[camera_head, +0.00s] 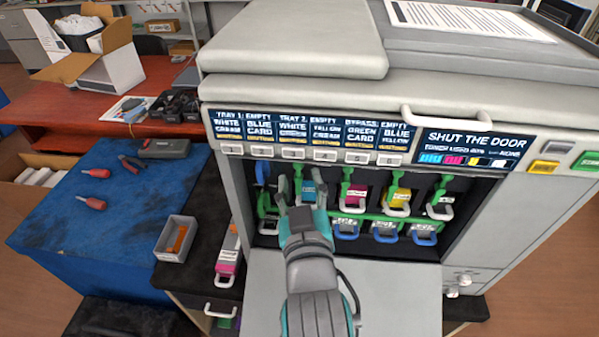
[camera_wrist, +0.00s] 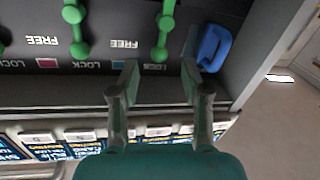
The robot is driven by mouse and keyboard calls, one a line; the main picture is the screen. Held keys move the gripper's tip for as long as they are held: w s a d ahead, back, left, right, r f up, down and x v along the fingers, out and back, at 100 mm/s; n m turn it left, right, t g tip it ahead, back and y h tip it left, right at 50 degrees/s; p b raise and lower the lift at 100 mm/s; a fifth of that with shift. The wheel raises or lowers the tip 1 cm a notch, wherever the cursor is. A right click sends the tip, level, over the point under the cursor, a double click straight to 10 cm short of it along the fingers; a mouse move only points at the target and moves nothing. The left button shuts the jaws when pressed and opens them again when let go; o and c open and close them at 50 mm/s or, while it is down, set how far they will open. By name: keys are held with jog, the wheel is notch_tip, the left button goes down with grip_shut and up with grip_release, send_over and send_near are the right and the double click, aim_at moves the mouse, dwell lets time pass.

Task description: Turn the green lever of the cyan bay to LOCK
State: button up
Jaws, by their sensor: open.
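The cyan bay's green lever (camera_wrist: 165,25) hangs in the upper middle of the wrist view, its rounded end near a LOCK label; a FREE label lies to its left. Its exact setting is not clear to me. My gripper (camera_wrist: 160,78) is open and empty, its fingers spread to either side of the line of this lever, with no clear contact. In the head view my gripper (camera_head: 300,195) reaches into the open printer front at the cyan cartridge (camera_head: 308,193) and partly hides it and its lever (camera_head: 298,172).
The magenta cartridge (camera_head: 350,199) and yellow cartridge (camera_head: 398,199) sit to the right with their own green levers. A blue handle (camera_wrist: 213,48) stands near the bay's side wall. The printer's display (camera_head: 472,145) reads SHUT THE DOOR. The lowered door (camera_head: 395,295) lies under my arm.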

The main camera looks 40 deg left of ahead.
jog(key=shift+v, duration=2)
jog(key=shift+f, duration=0.1)
jog(key=s+d+f+m+t+h, duration=0.1)
jog(key=s+d+f+m+h, duration=0.15)
jog(key=d+f, duration=0.85)
jog(key=s+d+f+m+t+h, duration=0.1)
jog(key=d+f+m+h, duration=0.15)
jog(key=d+f, duration=0.85)
jog(key=s+d+f+m+h, duration=0.1)
jog(key=s+d+m+h, duration=0.4)
jog(key=s+d, duration=1.2)
jog(key=s+h, duration=0.1)
jog(key=s, duration=0.3)
jog(key=shift+s+d+f+m+h, duration=0.2)
jog(key=shift+d+f+m+h, duration=0.1)
jog(key=shift+d+m+h, duration=0.1)
